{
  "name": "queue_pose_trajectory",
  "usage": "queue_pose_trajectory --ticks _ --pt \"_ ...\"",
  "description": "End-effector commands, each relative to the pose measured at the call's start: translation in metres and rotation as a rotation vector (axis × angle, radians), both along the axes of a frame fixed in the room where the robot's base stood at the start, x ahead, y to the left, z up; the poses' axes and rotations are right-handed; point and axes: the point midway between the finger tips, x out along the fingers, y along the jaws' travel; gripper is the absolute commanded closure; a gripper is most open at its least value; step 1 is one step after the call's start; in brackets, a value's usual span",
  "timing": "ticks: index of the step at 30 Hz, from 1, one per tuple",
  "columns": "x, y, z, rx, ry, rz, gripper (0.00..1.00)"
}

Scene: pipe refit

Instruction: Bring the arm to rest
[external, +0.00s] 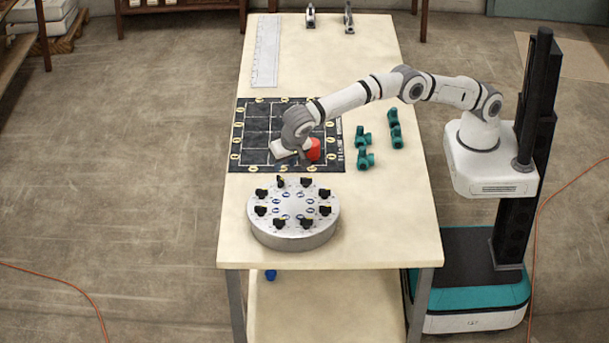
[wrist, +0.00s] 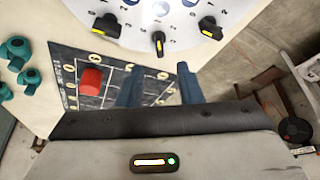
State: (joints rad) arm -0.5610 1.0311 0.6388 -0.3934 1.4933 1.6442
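My arm reaches left across the table, with my gripper (external: 287,152) low over the black grid mat (external: 249,117) in the external view. In the wrist view my gripper (wrist: 160,76) shows two dark blue fingers, spread apart with nothing between them. A red piece (external: 314,149) is on the mat just right of my gripper in the external view. In the wrist view the red piece (wrist: 91,80) is left of the fingers, apart from them. The fingertips are hidden in the external view.
A round grey disc (external: 293,238) with several black knobs stands at the table's near end. Several teal pipe fittings (external: 365,159) lie right of the mat. A ruler (external: 266,50) and two small upright pieces (external: 349,18) are at the far end. The table's far middle is clear.

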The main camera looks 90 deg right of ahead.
Motion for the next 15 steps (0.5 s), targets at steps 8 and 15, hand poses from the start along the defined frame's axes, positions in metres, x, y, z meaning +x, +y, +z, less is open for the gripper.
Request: queue_pose_trajectory --ticks 8,15 --pt "-0.001 0.001 0.002 0.0 -0.001 0.0 0.67" --pt "-0.003 -0.019 0.022 0.007 0.02 0.045 0.67"
